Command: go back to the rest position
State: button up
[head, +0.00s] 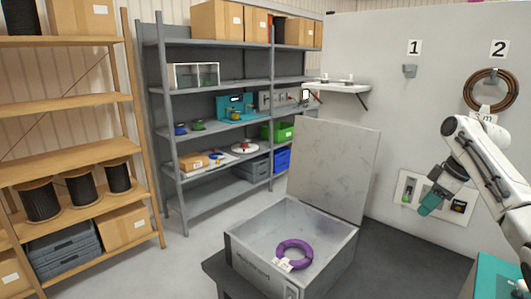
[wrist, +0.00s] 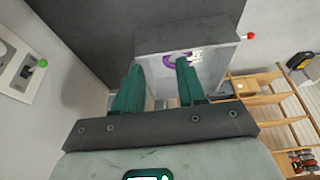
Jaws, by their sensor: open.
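My gripper (head: 430,203) is raised at the right in the head view, in front of the white wall and clear of the box. In the wrist view my gripper (wrist: 158,83) has its two teal fingers apart with nothing between them. A purple cable ring (head: 294,254) with a white tag lies inside the open grey metal box (head: 340,250). The ring also shows in the wrist view (wrist: 176,60), beyond the fingers. The box lid (head: 335,170) stands upright.
A brown cable coil (head: 490,90) hangs under sign 2. The hook (head: 410,71) under sign 1 is empty. A wall panel (head: 408,197) is close behind my gripper. Grey shelving (head: 165,120) and wooden shelving (head: 70,170) stand at the left. Floor between them and the box is clear.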

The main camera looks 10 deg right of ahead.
jog(key=s+a+f, duration=0.1)
jog(key=a+f, duration=1.3)
jog(key=f, duration=0.2)
jog(key=s+a+f+m+g+b, duration=0.1)
jog(key=s+a+f+m, duration=0.2)
jog(key=s+a+f, duration=1)
jog(key=s+a+f+m, duration=0.1)
jog(key=s+f, duration=0.2)
jog(key=s, duration=0.4)
jog(key=s+f+m, duration=0.1)
jog(key=s+f, duration=0.2)
jog(key=s, duration=0.3)
jog(key=s+d+r+m+h, duration=0.1)
jog(key=s, duration=0.8)
jog(key=s+d+m+g+h+b, duration=0.1)
jog(key=s+d+m, duration=0.1)
jog(key=s, duration=0.7)
jog(key=shift+s+d+r+m+h, duration=0.25)
jog(key=shift+s+r+m+h, duration=0.05)
jog(key=shift+s+r+h, duration=0.1)
